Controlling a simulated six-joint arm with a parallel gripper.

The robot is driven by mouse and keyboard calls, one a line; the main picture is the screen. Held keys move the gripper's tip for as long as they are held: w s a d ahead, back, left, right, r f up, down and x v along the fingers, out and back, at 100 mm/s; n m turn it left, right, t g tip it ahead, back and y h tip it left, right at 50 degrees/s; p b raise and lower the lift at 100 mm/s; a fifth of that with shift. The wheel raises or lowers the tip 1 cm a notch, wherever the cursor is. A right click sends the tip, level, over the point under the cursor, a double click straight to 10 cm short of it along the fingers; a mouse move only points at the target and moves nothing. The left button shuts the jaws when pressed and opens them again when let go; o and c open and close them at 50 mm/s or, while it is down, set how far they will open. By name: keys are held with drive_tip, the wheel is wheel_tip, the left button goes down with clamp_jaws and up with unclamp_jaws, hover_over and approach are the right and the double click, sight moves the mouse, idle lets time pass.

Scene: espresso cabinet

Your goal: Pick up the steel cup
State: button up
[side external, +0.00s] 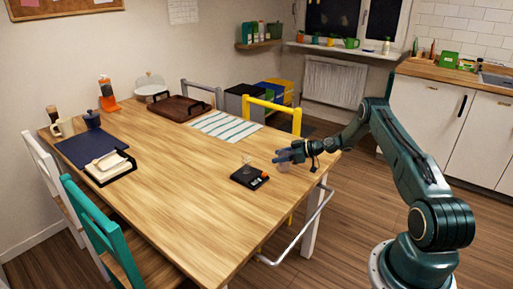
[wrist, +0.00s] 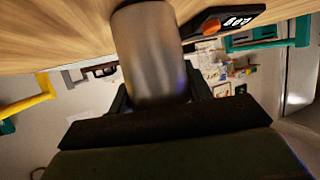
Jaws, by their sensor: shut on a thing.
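The steel cup (wrist: 150,55) is a smooth brushed-metal cylinder that fills the upper middle of the wrist view. My gripper (wrist: 158,98) has one dark finger on each side of it and is shut on it. In the side view, my gripper (side external: 285,155) is at the table's near right edge, and the cup (side external: 284,168) shows small and pale just below the fingers. Whether the cup touches the tabletop or is clear of it, I cannot tell.
A black scale (side external: 250,177) with an orange knob lies just left of the cup; it also shows in the wrist view (wrist: 225,20). A small clear object (side external: 246,158) stands behind it. A striped cloth (side external: 226,126) lies further back. The table's middle (side external: 175,180) is clear.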

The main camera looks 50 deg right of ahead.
wheel_tip(320, 180, up, 19)
drive_tip(key=shift+r, duration=0.2)
idle(0.4)
idle(0.5)
drive_tip(key=w+a+r, duration=0.2)
drive_tip(key=w+a, duration=0.1)
drive_tip(key=a, duration=0.7)
drive_tip(key=s+a, duration=0.5)
drive_tip(key=a, duration=0.7)
drive_tip(key=s+a+m+h, duration=0.1)
drive_tip(key=s+a, duration=0.3)
drive_tip(key=a, duration=0.7)
drive_tip(key=shift+s+a+r+t, duration=0.25)
drive_tip(key=shift+s+a+t, duration=0.05)
drive_tip(key=shift+s+a, duration=0.1)
wheel_tip(320, 180, down, 11)
drive_tip(key=w+m+h, duration=0.2)
drive_tip(key=m+h, duration=0.1)
drive_tip(key=h, duration=0.1)
drive_tip(key=shift+r+m+t, duration=0.2)
drive_tip(key=shift+m+t, duration=0.1)
